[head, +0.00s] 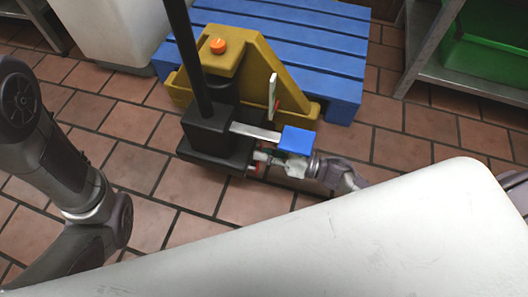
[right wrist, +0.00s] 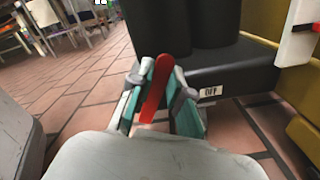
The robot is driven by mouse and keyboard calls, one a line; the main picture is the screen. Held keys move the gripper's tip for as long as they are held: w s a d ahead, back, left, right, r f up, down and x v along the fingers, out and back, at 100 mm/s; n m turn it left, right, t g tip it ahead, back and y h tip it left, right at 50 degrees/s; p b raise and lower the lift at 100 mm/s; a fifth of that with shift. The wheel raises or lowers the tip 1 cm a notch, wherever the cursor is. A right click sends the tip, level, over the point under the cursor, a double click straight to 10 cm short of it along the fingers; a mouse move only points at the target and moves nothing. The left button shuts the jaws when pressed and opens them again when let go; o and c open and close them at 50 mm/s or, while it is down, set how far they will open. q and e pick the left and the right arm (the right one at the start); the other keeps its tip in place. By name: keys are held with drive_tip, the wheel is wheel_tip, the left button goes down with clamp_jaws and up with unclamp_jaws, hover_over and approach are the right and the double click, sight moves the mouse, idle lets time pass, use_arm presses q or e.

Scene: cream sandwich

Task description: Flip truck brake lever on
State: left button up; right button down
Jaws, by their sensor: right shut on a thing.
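The yellow and black truck (head: 248,60) stands in the upper middle of the head view. The red brake lever (right wrist: 157,88) shows in the right wrist view, tilted, beside the truck's black base (right wrist: 225,72). My right gripper (head: 266,162) is low beside the black base, under the blue pedal (head: 297,140). Its fingers are on both sides of the red lever and shut on it. A white "OFF" label (right wrist: 208,92) is on the base to the right of the lever. My left arm is at the left of the head view, but its gripper is out of sight.
A blue pallet (head: 330,50) lies behind the truck. A metal shelf with a green bin (head: 490,40) stands at the upper right. A white cabinet (head: 110,30) is at the upper left. Tiled floor (head: 120,125) is clear left of the truck.

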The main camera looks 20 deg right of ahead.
drive_tip(key=c, duration=1.1)
unclamp_jaws()
drive_tip(key=v, duration=1.2)
